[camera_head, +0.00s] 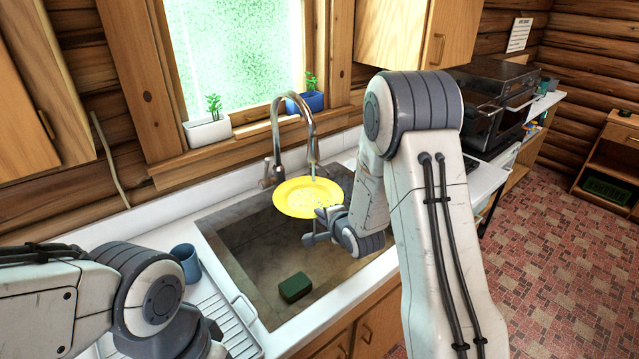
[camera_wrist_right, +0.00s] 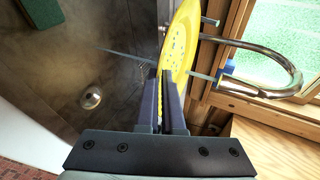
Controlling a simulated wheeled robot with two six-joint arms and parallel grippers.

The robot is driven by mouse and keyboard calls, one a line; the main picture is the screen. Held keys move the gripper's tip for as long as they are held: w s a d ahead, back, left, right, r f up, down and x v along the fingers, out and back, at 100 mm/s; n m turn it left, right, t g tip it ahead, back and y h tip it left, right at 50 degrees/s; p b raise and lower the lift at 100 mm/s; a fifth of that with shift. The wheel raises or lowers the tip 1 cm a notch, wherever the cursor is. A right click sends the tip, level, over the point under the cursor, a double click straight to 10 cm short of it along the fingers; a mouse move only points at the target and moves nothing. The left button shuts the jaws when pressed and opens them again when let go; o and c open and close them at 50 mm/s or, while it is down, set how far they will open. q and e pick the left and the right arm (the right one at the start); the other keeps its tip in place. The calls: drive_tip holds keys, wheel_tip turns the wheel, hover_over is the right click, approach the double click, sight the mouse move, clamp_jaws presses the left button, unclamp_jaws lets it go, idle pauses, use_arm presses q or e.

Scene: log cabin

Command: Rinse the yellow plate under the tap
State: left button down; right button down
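The yellow plate (camera_head: 300,198) is held over the sink (camera_head: 262,240), below the spout of the metal tap (camera_head: 296,108). Pale specks show on its face. My right gripper (camera_head: 322,222) is shut on the plate's near right rim. In the right wrist view, the fingers (camera_wrist_right: 161,95) pinch the edge of the plate (camera_wrist_right: 183,45), and a thin bluish streak like water runs from the tap (camera_wrist_right: 285,80) past the plate towards the sink floor. My left arm is at the lower left; its fingertips are out of view.
A green sponge (camera_head: 295,287) lies in the sink. A blue mug (camera_head: 186,262) stands left of the sink by a white ridged drainboard (camera_head: 222,308). Potted plants in a white pot (camera_head: 207,131) and a blue pot (camera_head: 305,102) stand on the windowsill behind.

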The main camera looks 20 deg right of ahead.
drive_tip(key=shift+r, duration=0.15)
drive_tip(key=s+a+r+p, duration=0.1)
drive_tip(key=s+r, duration=0.1)
drive_tip(key=s+a+r+p, duration=0.1)
drive_tip(key=s+a+r, duration=0.1)
idle(0.7)
drive_tip(key=shift+f, duration=0.1)
idle(0.3)
